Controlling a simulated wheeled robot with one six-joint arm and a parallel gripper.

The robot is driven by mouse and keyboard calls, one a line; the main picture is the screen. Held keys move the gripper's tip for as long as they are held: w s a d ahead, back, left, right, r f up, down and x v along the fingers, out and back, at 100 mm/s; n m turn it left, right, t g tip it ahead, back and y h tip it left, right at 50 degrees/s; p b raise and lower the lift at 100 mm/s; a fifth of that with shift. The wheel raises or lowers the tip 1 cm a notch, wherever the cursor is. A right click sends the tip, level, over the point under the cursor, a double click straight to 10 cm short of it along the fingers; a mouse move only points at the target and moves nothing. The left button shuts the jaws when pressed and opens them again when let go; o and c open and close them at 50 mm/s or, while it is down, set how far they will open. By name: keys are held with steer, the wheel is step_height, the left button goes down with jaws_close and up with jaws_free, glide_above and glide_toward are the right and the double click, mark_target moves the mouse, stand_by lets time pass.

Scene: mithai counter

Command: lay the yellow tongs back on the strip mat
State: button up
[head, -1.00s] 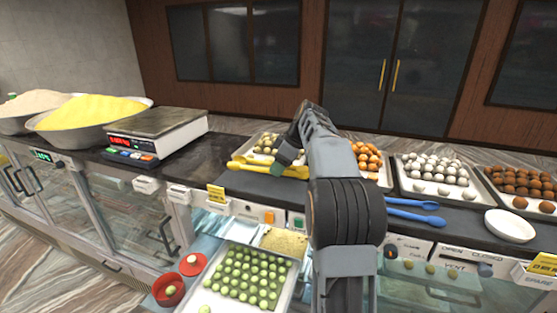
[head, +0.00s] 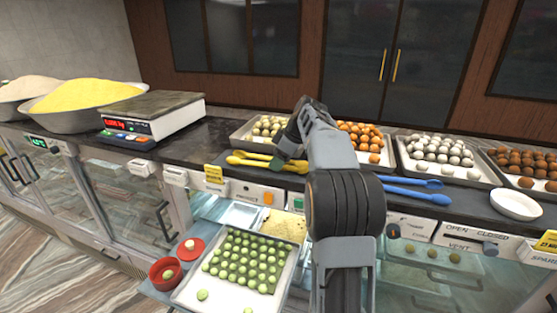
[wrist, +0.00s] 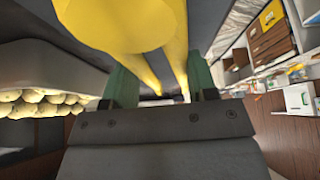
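The yellow tongs (head: 262,161) are near the counter's front edge in the head view, their length running left to right. My gripper (head: 283,160) is shut on them; in the wrist view its green fingers (wrist: 160,88) press against both yellow arms of the tongs (wrist: 178,62). A dark strip, which looks like the strip mat (head: 262,182), runs along the front edge just below the tongs. I cannot tell whether the tongs touch it. My arm hides part of the counter to the right.
Blue tongs (head: 415,190) lie right of my arm, beside a white dish (head: 516,205). Trays of sweets, one holding white balls (head: 437,152), line the back. A scale (head: 150,118) stands left. A tray of green sweets (head: 208,299) is below the front edge.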

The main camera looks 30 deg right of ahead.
steer(key=o, duration=0.6)
steer(key=shift+r, duration=0.1)
steer(key=p+v, duration=0.1)
steer(key=v, duration=1.2)
steer(key=shift+s+d+r, duration=0.1)
steer(key=shift+r, duration=0.2)
steer(key=s+a+f+m+h, duration=0.1)
steer(key=s+a+f+m, duration=0.25)
steer(key=a, duration=0.35)
steer(key=s+a+f+m+h, duration=0.1)
steer(key=s+a+f+m, duration=0.1)
steer(key=s+a, duration=0.35)
steer(key=s+a+f+m, duration=0.1)
steer(key=s+a+f, duration=0.2)
steer(key=f, duration=0.1)
steer(key=s+a+f+m+h, duration=0.1)
steer(key=s+a+f, duration=0.1)
steer(key=s+f, duration=0.2)
steer(key=s+a+f+m+h, duration=0.1)
steer(key=s+a+f, duration=0.2)
steer(key=f, duration=0.3)
steer(key=shift+s+a+m+t, duration=0.25)
steer(key=shift+s+a+t, duration=0.15)
steer(key=shift+s, duration=0.25)
